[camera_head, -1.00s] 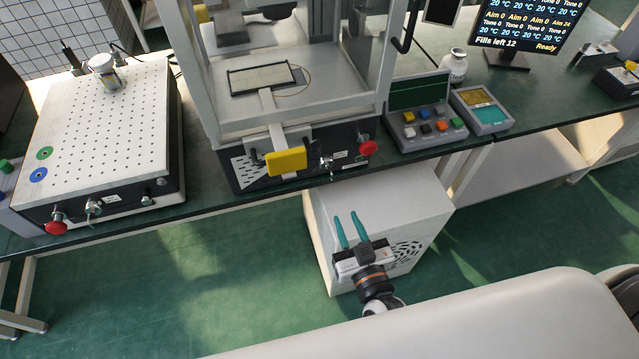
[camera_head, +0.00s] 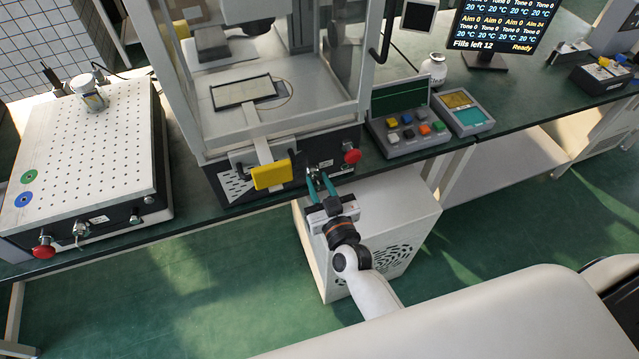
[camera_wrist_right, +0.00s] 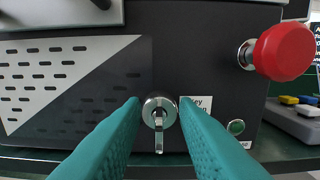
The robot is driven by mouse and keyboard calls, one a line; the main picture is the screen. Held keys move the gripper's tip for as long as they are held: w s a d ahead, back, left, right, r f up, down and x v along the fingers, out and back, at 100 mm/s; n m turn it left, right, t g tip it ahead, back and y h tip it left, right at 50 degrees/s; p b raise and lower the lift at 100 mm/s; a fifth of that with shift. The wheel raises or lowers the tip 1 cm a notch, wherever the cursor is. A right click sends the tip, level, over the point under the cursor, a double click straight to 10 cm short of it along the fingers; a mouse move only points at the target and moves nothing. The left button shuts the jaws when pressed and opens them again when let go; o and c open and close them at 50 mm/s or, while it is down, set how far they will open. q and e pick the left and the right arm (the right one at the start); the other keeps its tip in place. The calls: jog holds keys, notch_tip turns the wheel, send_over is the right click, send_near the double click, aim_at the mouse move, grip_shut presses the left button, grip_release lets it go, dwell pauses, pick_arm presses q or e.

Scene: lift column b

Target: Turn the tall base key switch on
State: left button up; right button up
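The tall base key switch (camera_wrist_right: 159,112) is a round silver lock with a key hanging straight down. It sits on the dark front panel of the tall enclosure's base (camera_head: 222,186). In the head view it is partly hidden by my right gripper (camera_head: 320,186). My right gripper has teal fingers, and in the wrist view (camera_wrist_right: 160,105) they are parted, one on each side of the key. I cannot tell whether either finger touches it. My left gripper is not in view.
A red button (camera_wrist_right: 284,50) is right of the switch, with a small green button (camera_wrist_right: 236,127) below it. A yellow handle (camera_head: 272,175) juts out to the left. A perforated platform (camera_head: 90,140) has its own key switch (camera_head: 80,230). A white cabinet (camera_head: 385,215) stands below the bench.

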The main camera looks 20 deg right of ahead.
grip_shut()
jog(key=shift+m, duration=0.3)
jog(key=shift+d+m+p, duration=0.15)
jog(key=shift+m+p, duration=0.15)
jog(key=shift+m, duration=0.6)
jog(key=m, duration=0.3)
jog(key=shift+d+m, duration=0.15)
jog(key=shift+m, duration=0.15)
jog(key=m, duration=0.5)
jog(key=shift+d+f+m, duration=0.25)
jog(key=shift+m, duration=0.15)
